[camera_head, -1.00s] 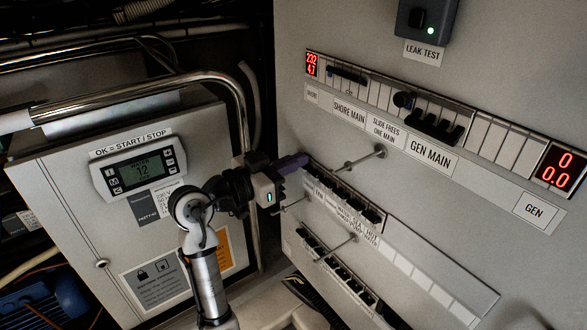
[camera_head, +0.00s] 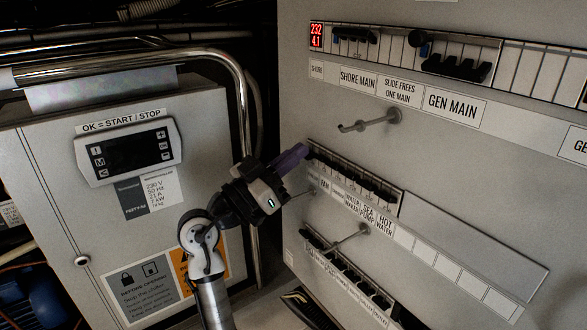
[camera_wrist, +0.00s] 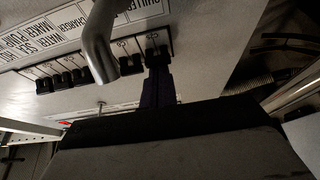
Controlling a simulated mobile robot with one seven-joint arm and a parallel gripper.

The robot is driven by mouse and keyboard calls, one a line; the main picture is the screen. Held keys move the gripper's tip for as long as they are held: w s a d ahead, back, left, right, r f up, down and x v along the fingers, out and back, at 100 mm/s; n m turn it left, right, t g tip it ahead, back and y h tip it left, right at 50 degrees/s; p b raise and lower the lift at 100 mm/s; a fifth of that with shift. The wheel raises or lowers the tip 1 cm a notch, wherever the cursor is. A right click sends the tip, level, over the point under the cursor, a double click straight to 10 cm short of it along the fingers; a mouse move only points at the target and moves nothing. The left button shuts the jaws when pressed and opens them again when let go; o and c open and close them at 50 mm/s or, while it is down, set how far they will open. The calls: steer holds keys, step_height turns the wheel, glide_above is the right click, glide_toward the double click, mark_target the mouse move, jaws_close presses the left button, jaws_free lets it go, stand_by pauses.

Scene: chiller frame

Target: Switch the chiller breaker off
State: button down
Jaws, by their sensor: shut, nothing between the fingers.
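The chiller breaker (camera_wrist: 157,53) is the end switch of the upper breaker row, beside the CHILLER label (camera_wrist: 143,8) in the wrist view. My gripper (camera_head: 304,150) is shut and empty, its purple fingers at the left end of that row in the head view. In the wrist view the fingertips (camera_wrist: 157,72) are right at the chiller breaker's black lever and appear to touch it. They partly cover it, so I cannot tell its position for sure. The chiller controller display (camera_head: 132,153) on the grey box is dark. The red shore meter (camera_head: 317,36) reads 232 and 4.1.
A lower breaker row (camera_head: 345,270) lies below. The grey controller box (camera_head: 100,220) stands left.

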steer(key=shift+f+t+h+b, duration=0.35)
steer(key=shift+f+b, duration=0.3)
steer(key=shift+b, duration=0.4)
steer(key=shift+r+b, duration=0.15)
steer(key=shift+b, duration=0.15)
steer(key=shift+r+p, duration=0.2)
steer(key=shift+p, duration=0.1)
steer(key=b+v, duration=0.3)
steer(key=v, duration=1.1)
steer(key=shift+w+f, duration=0.15)
